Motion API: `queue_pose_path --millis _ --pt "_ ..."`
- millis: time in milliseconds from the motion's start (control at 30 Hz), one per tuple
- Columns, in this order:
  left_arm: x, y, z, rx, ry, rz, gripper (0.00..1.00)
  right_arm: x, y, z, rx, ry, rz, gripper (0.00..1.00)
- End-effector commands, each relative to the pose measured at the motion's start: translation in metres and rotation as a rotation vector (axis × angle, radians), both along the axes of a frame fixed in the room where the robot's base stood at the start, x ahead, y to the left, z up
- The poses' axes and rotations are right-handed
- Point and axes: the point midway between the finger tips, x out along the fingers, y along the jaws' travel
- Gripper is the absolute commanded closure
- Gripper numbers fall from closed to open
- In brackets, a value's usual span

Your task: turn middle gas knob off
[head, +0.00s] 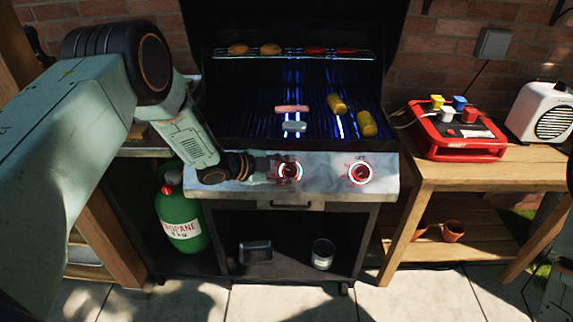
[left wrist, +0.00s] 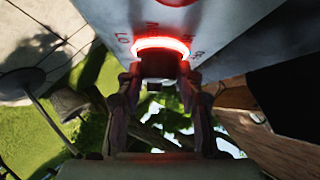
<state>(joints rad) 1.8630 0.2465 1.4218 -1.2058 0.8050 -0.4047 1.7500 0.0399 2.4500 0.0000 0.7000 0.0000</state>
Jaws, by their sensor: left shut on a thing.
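The middle gas knob (head: 290,171) is on the grill's steel front panel, with a glowing red-white ring around it. My left gripper (head: 276,169) reaches it from the left. In the left wrist view the dark knob (left wrist: 161,64) sits between the two fingertips of my left gripper (left wrist: 160,78), which are shut on it. The ring glows red behind it, with red lettering on the panel. The right gas knob (head: 360,173) also has a lit ring. My left arm covers the panel's left part, so no left knob shows. My right gripper is out of view.
A green propane bottle (head: 182,220) stands below left. A wooden side table (head: 450,174) at right holds a red box (head: 455,135) and a white device (head: 541,112).

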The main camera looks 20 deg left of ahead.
Motion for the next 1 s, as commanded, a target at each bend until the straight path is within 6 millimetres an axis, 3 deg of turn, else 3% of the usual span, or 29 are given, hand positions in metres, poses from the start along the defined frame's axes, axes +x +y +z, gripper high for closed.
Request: queue_pose_path --millis 300,600,1000 --pt "0.004 0.000 0.007 0.201 0.054 -0.207 0.95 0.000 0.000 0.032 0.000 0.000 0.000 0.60" --pt "0.006 -0.002 0.008 0.384 0.107 -0.398 0.95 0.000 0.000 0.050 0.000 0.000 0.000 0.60" --pt "0.009 -0.005 0.006 0.618 0.174 -0.641 0.95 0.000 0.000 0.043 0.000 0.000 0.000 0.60"
